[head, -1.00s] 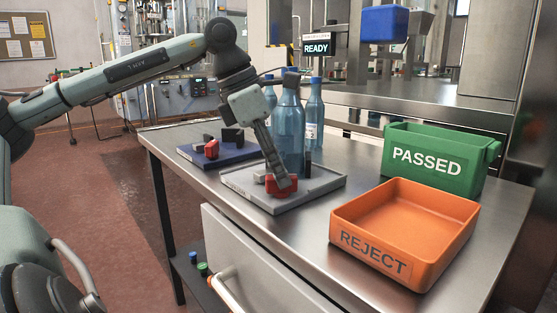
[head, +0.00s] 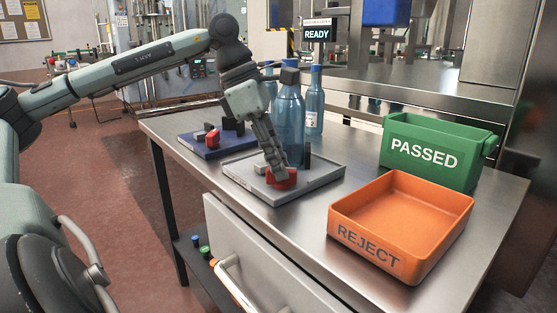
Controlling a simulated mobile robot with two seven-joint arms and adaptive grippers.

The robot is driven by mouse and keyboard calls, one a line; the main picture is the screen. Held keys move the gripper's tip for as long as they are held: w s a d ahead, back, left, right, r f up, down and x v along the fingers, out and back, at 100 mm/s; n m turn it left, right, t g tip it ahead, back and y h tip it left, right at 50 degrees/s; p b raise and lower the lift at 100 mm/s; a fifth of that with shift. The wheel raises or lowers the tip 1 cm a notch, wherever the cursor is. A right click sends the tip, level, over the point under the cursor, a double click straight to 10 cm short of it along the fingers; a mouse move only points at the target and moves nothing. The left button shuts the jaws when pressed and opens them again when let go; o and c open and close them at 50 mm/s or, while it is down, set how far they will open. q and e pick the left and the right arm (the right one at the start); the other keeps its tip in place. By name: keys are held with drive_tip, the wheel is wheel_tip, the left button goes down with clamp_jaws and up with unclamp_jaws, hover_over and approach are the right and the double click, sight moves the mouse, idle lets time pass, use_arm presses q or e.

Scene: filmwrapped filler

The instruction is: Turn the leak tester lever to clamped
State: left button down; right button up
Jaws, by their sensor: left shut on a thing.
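A grey plate fixture (head: 318,186) with a red lever (head: 284,181) lies on the near part of the steel table. Lettering on its left edge is too small to read. My left gripper (head: 278,169) reaches down and is shut on the red lever, hiding part of it. A blue bottle (head: 289,125) with a dark cap stands upright behind the gripper at the fixture's back. A blue plate fixture (head: 235,150) with its own red part (head: 212,139) and dark blocks lies behind to the left. My right gripper is out of view.
An orange REJECT bin (head: 400,228) and a green PASSED bin (head: 431,153) stand on the right of the steel table (head: 330,222). Another blue bottle (head: 314,103) stands behind the first. A display (head: 316,34) reads READY. A drawer handle (head: 228,280) juts out below.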

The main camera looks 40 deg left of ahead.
use_arm(q)
drive_tip(key=c, duration=1.4)
unclamp_jaws()
drive_tip(key=v, duration=1.2)
